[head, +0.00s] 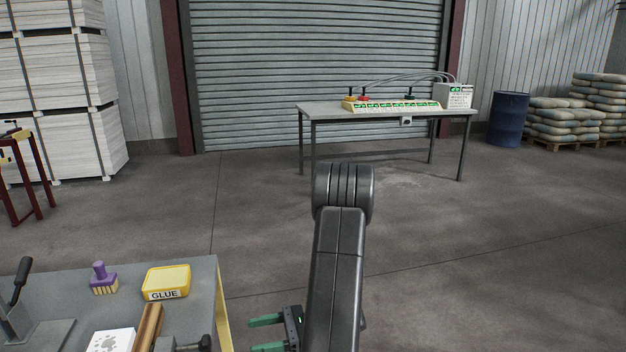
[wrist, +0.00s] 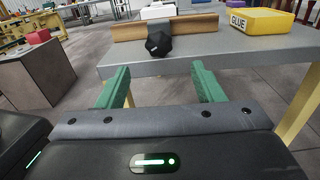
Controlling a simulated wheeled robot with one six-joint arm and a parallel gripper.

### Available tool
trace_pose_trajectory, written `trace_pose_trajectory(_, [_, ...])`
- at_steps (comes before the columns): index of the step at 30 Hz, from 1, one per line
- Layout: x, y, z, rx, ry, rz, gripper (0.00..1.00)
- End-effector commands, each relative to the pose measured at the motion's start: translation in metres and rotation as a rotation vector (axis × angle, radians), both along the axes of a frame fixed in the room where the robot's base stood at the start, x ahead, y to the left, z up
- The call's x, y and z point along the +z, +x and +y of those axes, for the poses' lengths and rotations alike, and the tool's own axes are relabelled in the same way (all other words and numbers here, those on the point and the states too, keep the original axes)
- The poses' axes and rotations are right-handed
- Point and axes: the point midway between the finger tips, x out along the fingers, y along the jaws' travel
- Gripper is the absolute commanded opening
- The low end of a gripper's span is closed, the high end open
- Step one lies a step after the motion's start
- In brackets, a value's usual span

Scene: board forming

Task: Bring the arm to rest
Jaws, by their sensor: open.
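My gripper (head: 266,334) shows at the bottom of the head view, beside my dark arm. Its two green fingers are apart with nothing between them. In the wrist view the open fingers (wrist: 158,88) point toward the edge of a grey workbench (wrist: 200,50). The gripper is just right of the workbench in the head view, over open floor. The arm stands raised, its elbow high in the middle of the head view.
On the workbench (head: 216,305) are a yellow glue box (head: 166,282), a purple brush (head: 103,279), a brown bar (head: 148,328) and a black knob (wrist: 158,44). A grey table (head: 320,112) stands at the back. The floor between is clear.

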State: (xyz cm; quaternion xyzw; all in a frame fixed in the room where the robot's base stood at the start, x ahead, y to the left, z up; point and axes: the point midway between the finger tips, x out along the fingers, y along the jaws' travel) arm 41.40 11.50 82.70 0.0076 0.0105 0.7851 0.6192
Motion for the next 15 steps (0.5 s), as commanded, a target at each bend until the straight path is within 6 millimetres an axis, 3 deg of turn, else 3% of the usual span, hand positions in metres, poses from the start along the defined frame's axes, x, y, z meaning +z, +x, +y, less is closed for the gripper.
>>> trace_pose_trajectory(12, [0.006, 0.002, -0.009, 0.000, -0.084, 0.358, 0.61])
trace_pose_trajectory(15, [0.003, -0.002, 0.008, 0.004, -0.085, 0.354, 0.61])
